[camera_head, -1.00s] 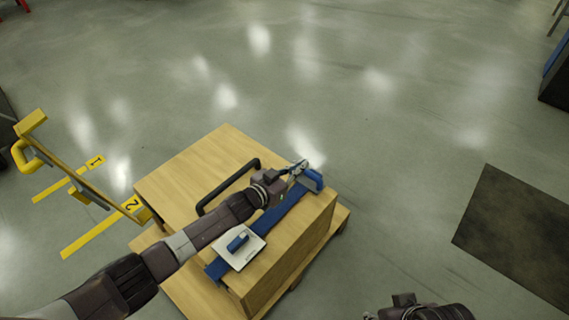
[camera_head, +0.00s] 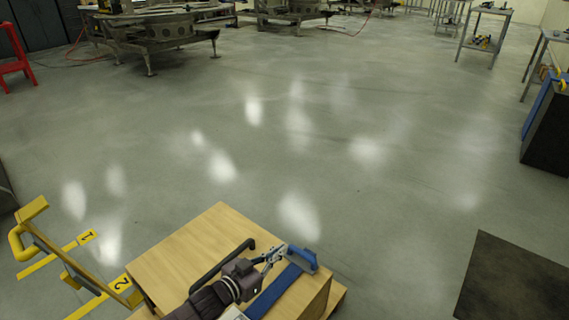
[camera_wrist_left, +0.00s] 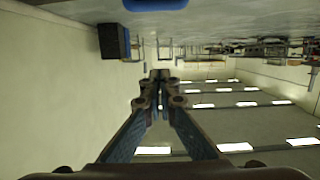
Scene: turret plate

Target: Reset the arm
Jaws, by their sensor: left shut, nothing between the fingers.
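My left arm comes in from the bottom of the head view, over the wooden box. My left gripper (camera_head: 279,250) is shut and empty, just left of the raised end of a blue bar (camera_head: 303,259) on the box; I cannot tell if it touches it. In the left wrist view the fingers (camera_wrist_left: 160,76) meet at their tips with nothing between them. My right gripper is not in view.
The wooden box (camera_head: 190,250) has a black handle and stands on the floor. A yellow rail (camera_head: 60,255) and floor markings lie left. A dark mat (camera_head: 515,280) lies right. Turret stands (camera_head: 170,30) and carts (camera_head: 485,35) are far back. The floor between is clear.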

